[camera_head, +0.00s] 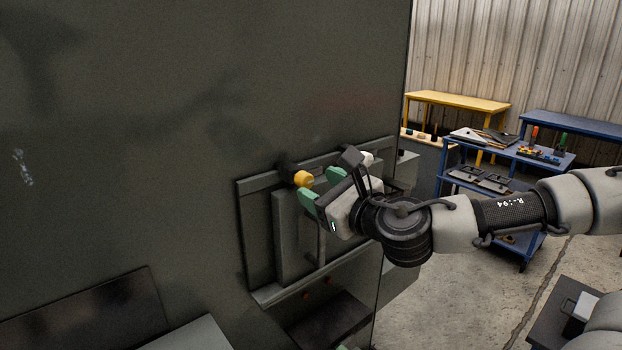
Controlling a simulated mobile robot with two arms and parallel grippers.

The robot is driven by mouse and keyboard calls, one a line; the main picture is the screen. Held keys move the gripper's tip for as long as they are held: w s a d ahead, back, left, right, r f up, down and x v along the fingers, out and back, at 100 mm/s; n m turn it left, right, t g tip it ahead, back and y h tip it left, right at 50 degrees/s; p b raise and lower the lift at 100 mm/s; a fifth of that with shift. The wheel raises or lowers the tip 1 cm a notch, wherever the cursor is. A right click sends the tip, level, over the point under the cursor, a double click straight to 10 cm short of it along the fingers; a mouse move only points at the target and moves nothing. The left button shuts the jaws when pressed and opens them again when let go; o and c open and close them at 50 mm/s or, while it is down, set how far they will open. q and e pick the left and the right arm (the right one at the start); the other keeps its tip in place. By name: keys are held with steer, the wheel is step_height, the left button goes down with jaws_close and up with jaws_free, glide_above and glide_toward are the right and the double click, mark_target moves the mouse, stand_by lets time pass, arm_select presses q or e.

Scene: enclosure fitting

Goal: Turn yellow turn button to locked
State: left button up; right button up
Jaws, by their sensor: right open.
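The yellow turn button (303,179) sticks out at the top edge of a framed panel on the dark enclosure wall. Its locked or unlocked position cannot be read from here. My right gripper (319,187) comes in from the right, with its green-tipped fingers open just right of and below the yellow button. One finger is near the button; whether they touch cannot be told. My gripper body hides part of the panel. My left gripper does not show clearly.
The grey enclosure wall (130,150) fills the left side. The framed panel (262,240) has a raised plate, with a dark ledge (330,320) below. Blue cart (507,152) and yellow table (458,100) stand far back.

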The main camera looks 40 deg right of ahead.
mark_target(308, 181)
steer(key=shift+w+a, duration=0.15)
steer(key=shift+w, duration=1.4)
steer(key=c, duration=0.9)
steer(key=shift+f, duration=0.1)
